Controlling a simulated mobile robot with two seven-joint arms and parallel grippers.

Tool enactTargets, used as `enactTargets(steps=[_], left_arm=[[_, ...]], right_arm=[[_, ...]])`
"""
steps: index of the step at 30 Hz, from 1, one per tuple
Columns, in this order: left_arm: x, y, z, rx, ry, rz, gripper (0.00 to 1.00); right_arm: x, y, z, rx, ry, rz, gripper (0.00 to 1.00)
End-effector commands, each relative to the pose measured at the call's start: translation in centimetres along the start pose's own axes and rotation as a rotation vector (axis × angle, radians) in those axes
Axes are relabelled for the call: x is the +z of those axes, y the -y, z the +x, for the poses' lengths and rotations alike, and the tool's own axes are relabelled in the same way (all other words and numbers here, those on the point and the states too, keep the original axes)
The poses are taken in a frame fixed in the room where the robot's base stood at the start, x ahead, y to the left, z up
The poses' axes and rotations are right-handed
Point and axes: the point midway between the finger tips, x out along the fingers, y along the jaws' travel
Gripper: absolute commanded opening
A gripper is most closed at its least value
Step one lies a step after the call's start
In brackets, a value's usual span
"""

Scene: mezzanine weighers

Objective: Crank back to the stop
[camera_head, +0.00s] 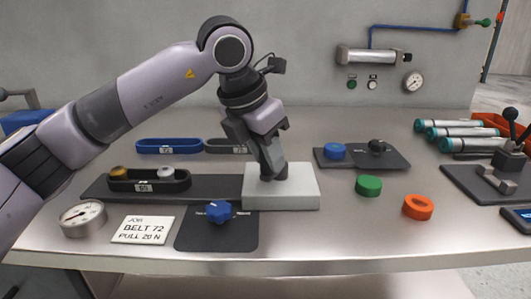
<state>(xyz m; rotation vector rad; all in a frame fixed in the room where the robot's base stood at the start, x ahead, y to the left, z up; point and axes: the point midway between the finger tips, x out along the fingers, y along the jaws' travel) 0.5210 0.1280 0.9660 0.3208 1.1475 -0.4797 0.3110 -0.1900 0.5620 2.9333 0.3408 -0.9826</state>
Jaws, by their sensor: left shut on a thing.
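My left gripper (271,168) points down over the pale grey block (295,197) at the right end of a dark base strip (215,193). Its fingers are shut on a small dark part on top of the block, which looks like the crank's handle. The fingers hide most of that part, so I cannot tell the crank's angle or where its stop is. A dark belt loop (148,186) marked with a number lies on the strip to the left, around a yellowish pulley and a grey one. My right gripper is not in view.
A round gauge (83,219), a white card (142,229) reading "BELT 72, PULL 20 N" and a blue knob (219,212) on a dark plate stand in front. Green (368,186) and orange (418,207) rings lie right. A blue belt tray (169,146) lies behind.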

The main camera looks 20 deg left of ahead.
Motion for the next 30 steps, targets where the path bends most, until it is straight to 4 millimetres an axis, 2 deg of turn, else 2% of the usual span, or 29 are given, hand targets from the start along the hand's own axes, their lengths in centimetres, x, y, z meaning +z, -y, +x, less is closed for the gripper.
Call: enactTargets(steps=[11, 12, 14, 15, 24, 30], left_arm=[[0.1, 0.0, -0.1, 0.003, 0.002, -0.006, 0.00], [0.1, 0.0, -0.1, 0.003, 0.002, -0.006, 0.29], [0.1, 0.0, -0.1, 0.002, 0.002, -0.006, 0.48], [0.1, 0.0, -0.1, 0.002, 0.002, -0.006, 0.51], [0.1, 0.0, -0.3, 0.002, 0.002, -0.005, 0.51], [0.1, 0.0, -3.1, 0.003, 0.005, -0.005, 0.51]], right_arm=[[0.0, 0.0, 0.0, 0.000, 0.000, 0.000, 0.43], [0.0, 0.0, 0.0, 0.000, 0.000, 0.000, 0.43], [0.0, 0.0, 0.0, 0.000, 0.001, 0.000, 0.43], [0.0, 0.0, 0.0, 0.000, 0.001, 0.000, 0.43], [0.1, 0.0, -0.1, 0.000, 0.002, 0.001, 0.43], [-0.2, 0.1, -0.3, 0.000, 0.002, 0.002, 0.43]])
